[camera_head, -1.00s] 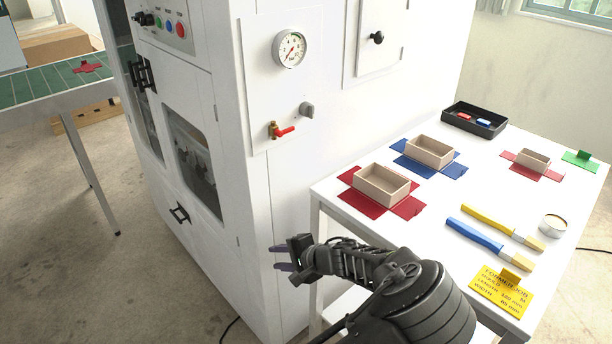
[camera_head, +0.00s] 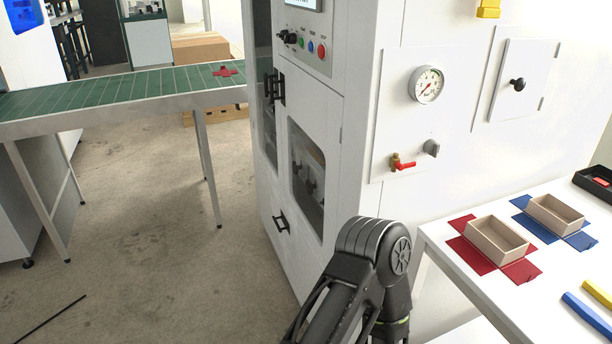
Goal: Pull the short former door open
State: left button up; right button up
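The white box former (camera_head: 372,110) stands in the middle. Its front face has a door with a dark window (camera_head: 306,175), which looks shut. A black handle pair (camera_head: 273,88) sits at the upper left of this face, and another black handle (camera_head: 282,221) sits low on it. I cannot tell which door is the short one. One of my arms rises from the bottom centre in front of the former; neither gripper shows.
A green-topped conveyor table (camera_head: 110,92) stands at the left, with a red cross-shaped blank (camera_head: 225,71) on it. A white table (camera_head: 470,290) with boxes and blanks stands at the right. The floor (camera_head: 150,260) before the former's front is mostly clear.

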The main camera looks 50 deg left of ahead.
aim_at(316, 108)
jog(key=u, duration=1.75)
